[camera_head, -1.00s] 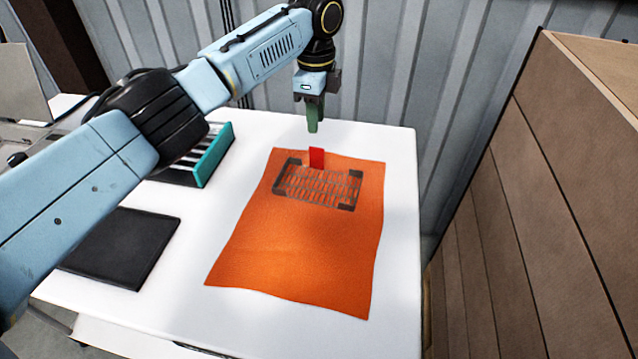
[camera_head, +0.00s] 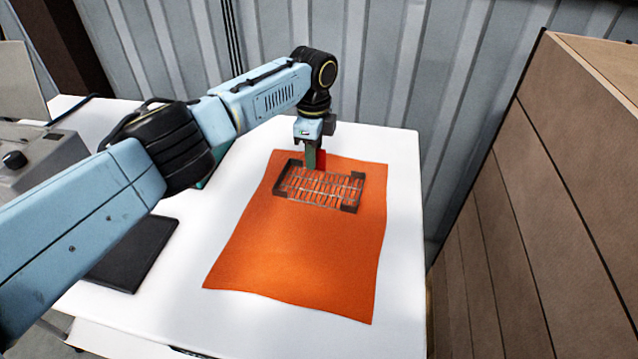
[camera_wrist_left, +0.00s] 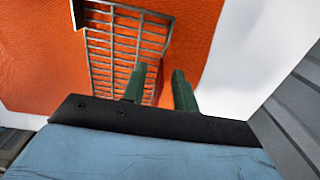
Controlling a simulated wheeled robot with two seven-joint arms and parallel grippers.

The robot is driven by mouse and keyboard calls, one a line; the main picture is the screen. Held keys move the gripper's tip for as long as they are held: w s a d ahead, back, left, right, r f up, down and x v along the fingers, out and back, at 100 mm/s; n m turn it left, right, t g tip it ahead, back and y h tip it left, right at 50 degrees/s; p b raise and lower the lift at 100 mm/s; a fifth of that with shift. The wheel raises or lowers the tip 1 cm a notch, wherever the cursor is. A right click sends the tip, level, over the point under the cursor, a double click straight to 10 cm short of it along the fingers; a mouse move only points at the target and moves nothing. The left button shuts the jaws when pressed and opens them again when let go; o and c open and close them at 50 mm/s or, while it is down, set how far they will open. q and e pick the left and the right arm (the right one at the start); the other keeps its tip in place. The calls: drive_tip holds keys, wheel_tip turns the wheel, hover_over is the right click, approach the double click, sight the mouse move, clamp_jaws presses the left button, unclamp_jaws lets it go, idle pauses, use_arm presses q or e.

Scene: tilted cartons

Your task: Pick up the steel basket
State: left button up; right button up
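The steel basket (camera_head: 322,187) is a grey wire grid with dark corner pieces, lying on an orange cloth (camera_head: 290,255). A red upright piece (camera_head: 321,158) stands at its far edge. My left gripper (camera_head: 314,164) points down at that far edge, beside the red piece. In the left wrist view the basket (camera_wrist_left: 125,35) lies just past the fingertips. The two green fingers (camera_wrist_left: 159,70) stand apart there, with part of the red piece showing by the left finger. Whether they touch the basket cannot be told. My right gripper is not in view.
The cloth lies on a white table (camera_head: 395,200). A flat black object (camera_head: 135,255) lies left of the cloth, and a grey device (camera_head: 40,155) stands at the far left. A large brown carton (camera_head: 540,190) is right of the table. A corrugated wall (camera_head: 420,80) stands behind.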

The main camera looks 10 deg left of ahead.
use_arm(q)
drive_tip(key=shift+f, duration=0.1)
clamp_jaws()
